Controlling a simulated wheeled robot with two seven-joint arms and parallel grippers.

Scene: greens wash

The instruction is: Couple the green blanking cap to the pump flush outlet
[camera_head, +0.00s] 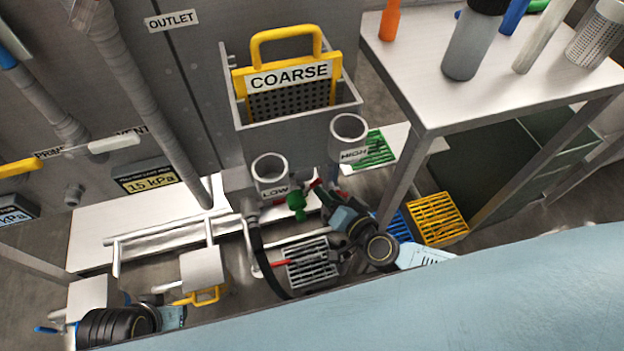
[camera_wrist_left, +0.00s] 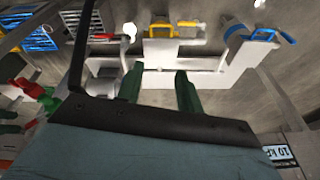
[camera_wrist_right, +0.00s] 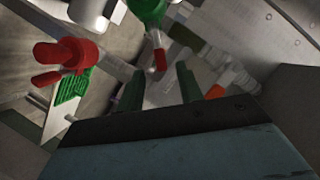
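A green rounded fitting (camera_head: 297,203) hangs below the LOW cup in the head view; I cannot tell whether it is the blanking cap. In the right wrist view, a green rounded part (camera_wrist_right: 147,10) with a red tab lies beyond the fingers. My right gripper (camera_head: 318,190) is close beside the fitting in the head view. In the right wrist view its fingers (camera_wrist_right: 158,88) are apart with nothing between them. My left gripper (camera_wrist_left: 160,88) is open and empty in its wrist view; its fingers are not clear in the head view. I cannot identify the flush outlet.
A grey box with the yellow-handled COARSE screen (camera_head: 290,85) stands above the LOW (camera_head: 270,178) and HIGH (camera_head: 349,138) cups. A black hose (camera_head: 263,255) runs down. A white table (camera_head: 425,85) with bottles is at right. A red fitting (camera_wrist_right: 65,55) is near my right gripper.

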